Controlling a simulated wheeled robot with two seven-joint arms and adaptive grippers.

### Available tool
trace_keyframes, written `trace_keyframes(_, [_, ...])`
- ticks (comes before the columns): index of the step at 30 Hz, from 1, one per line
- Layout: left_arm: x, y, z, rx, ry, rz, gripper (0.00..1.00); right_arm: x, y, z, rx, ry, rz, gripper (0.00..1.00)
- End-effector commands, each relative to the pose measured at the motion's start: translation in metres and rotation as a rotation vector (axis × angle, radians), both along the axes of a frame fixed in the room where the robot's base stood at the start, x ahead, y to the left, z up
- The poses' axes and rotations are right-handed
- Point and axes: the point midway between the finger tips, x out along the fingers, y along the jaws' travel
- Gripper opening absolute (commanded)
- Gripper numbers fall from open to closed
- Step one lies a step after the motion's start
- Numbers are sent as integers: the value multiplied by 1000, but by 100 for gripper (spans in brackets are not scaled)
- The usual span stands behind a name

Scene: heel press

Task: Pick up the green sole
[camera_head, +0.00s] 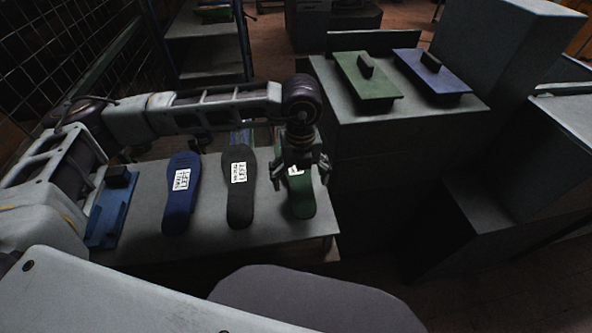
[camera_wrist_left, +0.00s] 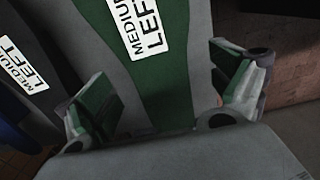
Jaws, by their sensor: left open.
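The green sole (camera_head: 302,205) lies on the grey table at the right end of a row of soles. In the left wrist view the green sole (camera_wrist_left: 165,75) runs between my fingers, with a white label reading MEDIUM LEFT. My left gripper (camera_head: 301,170) is over the sole, pointing down, its fingers apart on either side. It also shows in the left wrist view (camera_wrist_left: 160,105), open and holding nothing. I cannot tell how far above the sole the fingertips are. The upper part of the sole is hidden behind the gripper in the head view. My right gripper is not in view.
A black sole (camera_head: 239,205) and a blue sole (camera_head: 180,205) lie to the left on the table (camera_head: 270,235). A blue plate with a block (camera_head: 108,215) is further left. A grey stand (camera_head: 400,118) at the right carries a green plate (camera_head: 366,82) and a purple plate (camera_head: 432,75).

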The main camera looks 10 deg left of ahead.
Motion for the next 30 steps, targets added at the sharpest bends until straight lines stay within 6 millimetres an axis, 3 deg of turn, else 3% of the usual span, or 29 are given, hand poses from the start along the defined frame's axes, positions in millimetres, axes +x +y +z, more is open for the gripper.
trace_keyframes(25, [0, 0, -2, 0, 0, 0, 94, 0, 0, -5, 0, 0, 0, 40])
trace_keyframes(30, [0, 0, -2, 0, 0, 0, 72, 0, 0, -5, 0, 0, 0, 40])
